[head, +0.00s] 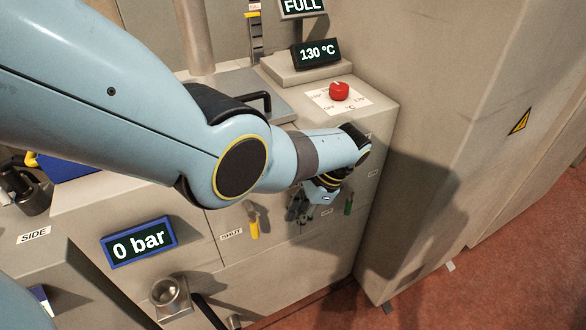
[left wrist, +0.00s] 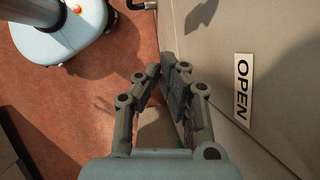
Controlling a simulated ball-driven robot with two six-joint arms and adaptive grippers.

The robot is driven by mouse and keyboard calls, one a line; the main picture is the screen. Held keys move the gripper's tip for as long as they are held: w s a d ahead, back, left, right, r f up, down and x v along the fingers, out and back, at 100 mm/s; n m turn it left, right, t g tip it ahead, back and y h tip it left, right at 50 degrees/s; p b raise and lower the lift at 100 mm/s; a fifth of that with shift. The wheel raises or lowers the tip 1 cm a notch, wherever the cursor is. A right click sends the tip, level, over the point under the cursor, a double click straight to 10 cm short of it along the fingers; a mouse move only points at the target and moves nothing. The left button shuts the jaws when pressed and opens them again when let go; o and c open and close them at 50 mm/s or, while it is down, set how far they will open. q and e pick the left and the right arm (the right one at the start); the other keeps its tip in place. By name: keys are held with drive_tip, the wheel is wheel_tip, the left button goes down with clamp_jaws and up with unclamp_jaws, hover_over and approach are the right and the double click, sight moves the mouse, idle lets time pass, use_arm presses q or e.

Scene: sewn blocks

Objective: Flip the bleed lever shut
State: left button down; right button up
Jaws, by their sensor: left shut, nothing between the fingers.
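A yellow lever (head: 254,222) hangs down on the front of the beige machine (head: 290,255), beside a SHUT label (head: 231,234). A green lever (head: 348,206) hangs farther right on the same front. I cannot tell from a label which is the bleed lever. My left gripper (head: 300,212) is in front of the panel between the two levers, apart from the yellow one. In the left wrist view its fingers (left wrist: 168,75) are together and empty. An OPEN label (left wrist: 243,90) shows beside them there. My right gripper is not in view.
A 0 bar display (head: 139,242) and a round metal cup (head: 168,293) with a black handle are at lower left. A red knob (head: 339,91) sits on top, near a 130 °C display (head: 315,52). A tall beige cabinet (head: 440,140) stands close on the right.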

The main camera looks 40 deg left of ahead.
use_arm(q)
drive_tip(key=w+d+r, duration=0.3)
drive_tip(key=w+r, duration=0.1)
drive_tip(key=r, duration=0.1)
drive_tip(key=shift+w+r+b, duration=0.2)
drive_tip(key=shift+r+b, duration=0.15)
drive_tip(key=shift+b, duration=0.05)
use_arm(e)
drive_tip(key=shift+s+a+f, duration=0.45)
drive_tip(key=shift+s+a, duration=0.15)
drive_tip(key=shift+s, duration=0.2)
use_arm(q)
drive_tip(key=shift+s, duration=0.1)
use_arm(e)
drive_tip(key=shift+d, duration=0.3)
